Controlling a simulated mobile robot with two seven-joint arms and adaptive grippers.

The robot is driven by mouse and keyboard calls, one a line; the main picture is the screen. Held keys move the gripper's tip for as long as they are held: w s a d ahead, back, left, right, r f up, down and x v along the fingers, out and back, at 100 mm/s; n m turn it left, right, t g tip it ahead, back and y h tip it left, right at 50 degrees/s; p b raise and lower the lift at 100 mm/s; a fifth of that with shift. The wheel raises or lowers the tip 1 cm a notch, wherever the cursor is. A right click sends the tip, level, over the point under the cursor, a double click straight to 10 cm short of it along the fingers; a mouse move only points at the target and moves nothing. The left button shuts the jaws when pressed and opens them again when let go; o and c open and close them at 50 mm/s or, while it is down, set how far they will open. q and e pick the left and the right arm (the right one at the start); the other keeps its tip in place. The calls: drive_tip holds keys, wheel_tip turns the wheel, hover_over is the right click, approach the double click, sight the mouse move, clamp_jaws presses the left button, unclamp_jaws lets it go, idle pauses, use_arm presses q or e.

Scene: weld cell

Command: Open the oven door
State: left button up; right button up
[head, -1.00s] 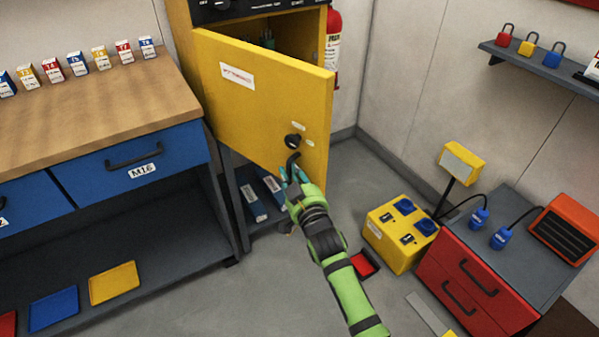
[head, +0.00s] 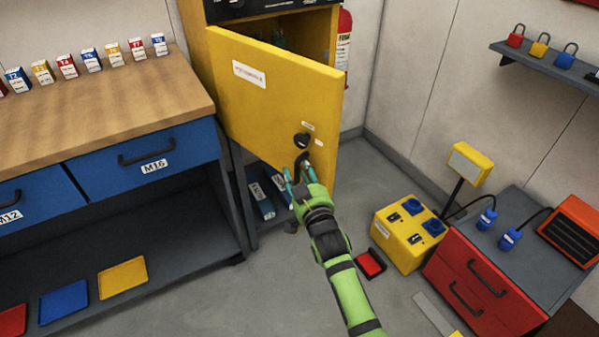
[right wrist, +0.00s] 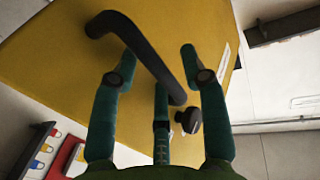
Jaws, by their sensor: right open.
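The oven is a yellow cabinet (head: 196,45) with a black control strip on top. Its yellow door (head: 270,95) stands partly open, with a dark gap at the upper right. A black bar handle (head: 302,160) sits low on the door below a black round knob (head: 302,140). My right gripper (head: 300,174) is at the handle, fingers open. In the right wrist view the handle (right wrist: 145,50) passes between the spread teal fingers, and I see no clear grip on it. The knob (right wrist: 190,121) shows beside the right finger. My left gripper is not in view.
A workbench (head: 100,120) with blue drawers stands left of the oven. A fire extinguisher (head: 343,50) is behind the door. A yellow socket box (head: 405,235) and a red drawer unit (head: 480,290) stand at the right. Floor is free between the door and the box.

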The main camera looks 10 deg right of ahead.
drive_tip(key=s+d, duration=0.2)
drive_tip(key=s, duration=1)
